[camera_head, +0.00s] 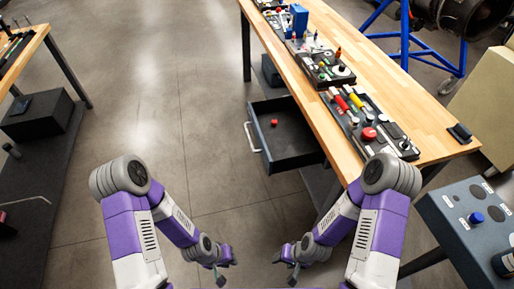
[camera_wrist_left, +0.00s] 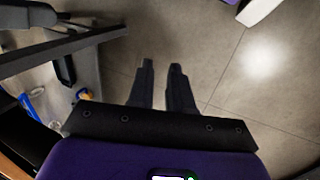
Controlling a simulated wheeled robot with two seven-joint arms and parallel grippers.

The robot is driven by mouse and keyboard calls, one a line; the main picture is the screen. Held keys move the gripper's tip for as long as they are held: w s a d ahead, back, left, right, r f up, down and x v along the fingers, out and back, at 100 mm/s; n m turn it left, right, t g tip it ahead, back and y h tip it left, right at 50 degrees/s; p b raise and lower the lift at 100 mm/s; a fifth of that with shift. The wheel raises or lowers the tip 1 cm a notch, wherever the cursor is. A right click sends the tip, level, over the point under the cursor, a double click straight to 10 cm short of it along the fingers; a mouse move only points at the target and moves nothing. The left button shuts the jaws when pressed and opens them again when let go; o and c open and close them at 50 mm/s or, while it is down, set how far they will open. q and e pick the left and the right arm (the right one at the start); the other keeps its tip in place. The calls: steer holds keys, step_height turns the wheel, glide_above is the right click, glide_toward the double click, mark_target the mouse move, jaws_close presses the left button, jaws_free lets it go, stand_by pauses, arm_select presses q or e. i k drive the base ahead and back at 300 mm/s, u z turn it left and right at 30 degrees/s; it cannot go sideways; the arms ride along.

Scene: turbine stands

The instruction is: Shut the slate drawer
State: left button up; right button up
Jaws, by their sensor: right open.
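The slate drawer (camera_head: 292,160) stands pulled out of the left side of the wooden workbench, under its top, in the head view. Its pale bar handle (camera_head: 250,137) faces left, and a small red object (camera_head: 274,122) lies inside. My left gripper (camera_head: 221,277) is low in the head view, below and left of the drawer and apart from it. In the left wrist view its two fingers (camera_wrist_left: 162,75) stand apart with only floor between them. My right gripper (camera_head: 285,272) is below the drawer, open and touching nothing I can see.
The wooden workbench (camera_head: 430,120) carries several tool and control panels. A grey panel with a blue knob (camera_head: 470,225) stands at the lower right. Another bench (camera_head: 25,55) and a dark box (camera_head: 38,115) are at the far left. The floor left of the drawer is clear.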

mark_target(291, 145)
steer(key=u, duration=0.85)
steer(key=i, duration=0.65)
steer(key=z, duration=0.95)
